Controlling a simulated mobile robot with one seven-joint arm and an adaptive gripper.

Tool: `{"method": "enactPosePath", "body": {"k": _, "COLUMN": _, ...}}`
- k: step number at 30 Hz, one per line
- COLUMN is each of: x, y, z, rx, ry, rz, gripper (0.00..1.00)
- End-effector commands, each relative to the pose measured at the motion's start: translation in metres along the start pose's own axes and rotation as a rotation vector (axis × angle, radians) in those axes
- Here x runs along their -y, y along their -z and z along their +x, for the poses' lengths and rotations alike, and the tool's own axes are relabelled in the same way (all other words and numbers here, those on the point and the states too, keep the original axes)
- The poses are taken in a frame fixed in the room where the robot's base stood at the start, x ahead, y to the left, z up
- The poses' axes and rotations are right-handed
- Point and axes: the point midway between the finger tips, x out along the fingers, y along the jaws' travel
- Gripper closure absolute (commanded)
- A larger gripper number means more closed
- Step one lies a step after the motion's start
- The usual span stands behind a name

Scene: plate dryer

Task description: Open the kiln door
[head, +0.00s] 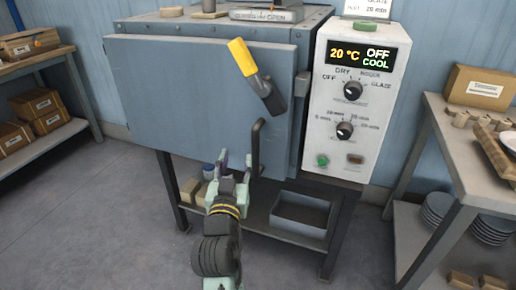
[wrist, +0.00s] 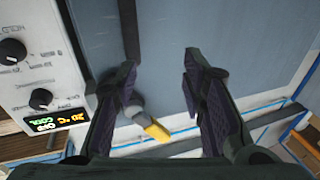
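The kiln door (head: 175,100) is a flat blue-grey panel on the kiln's front; I see no clear opening along its edge. A latch lever with a yellow grip (head: 242,57) slants across its right side, and shows in the wrist view (wrist: 155,130). Below it is a dark upright bar handle (head: 256,148), also in the wrist view (wrist: 131,35). My gripper (head: 235,163) is low in front of the door, just left of the bar handle. In the wrist view its fingers (wrist: 158,68) are apart and empty, with the bar near the left fingertip. Contact cannot be told.
The control box (head: 322,125) right of the door reads 20 °C, OFF, COOL. Under the kiln, a shelf (head: 255,215) holds a grey tray (head: 301,215). A table (head: 465,165) stands at right and a shelf unit (head: 45,70) at left. The floor (head: 95,215) in front at left is clear.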

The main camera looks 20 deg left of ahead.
Motion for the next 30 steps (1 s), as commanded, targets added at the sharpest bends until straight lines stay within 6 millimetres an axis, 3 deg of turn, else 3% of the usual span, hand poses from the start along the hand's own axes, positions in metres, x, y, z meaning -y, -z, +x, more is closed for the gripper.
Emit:
{"method": "enactPosePath", "body": {"k": 3, "x": -0.025, "y": -0.02, "z": 0.0, "rx": 0.068, "ry": -0.072, "rz": -0.024, "gripper": 0.62}}
{"method": "enactPosePath", "body": {"k": 6, "x": -0.032, "y": -0.026, "z": 0.002, "rx": 0.085, "ry": -0.095, "rz": -0.029, "gripper": 0.62}}
{"method": "enactPosePath", "body": {"k": 11, "x": -0.034, "y": -0.026, "z": 0.021, "rx": 0.085, "ry": -0.097, "rz": -0.029, "gripper": 0.62}}
{"method": "enactPosePath", "body": {"k": 21, "x": -0.039, "y": -0.03, "z": 0.084, "rx": 0.083, "ry": -0.093, "rz": -0.027, "gripper": 0.62}}
{"method": "enactPosePath", "body": {"k": 30, "x": -0.041, "y": -0.035, "z": 0.106, "rx": 0.083, "ry": -0.092, "rz": -0.028, "gripper": 0.62}}
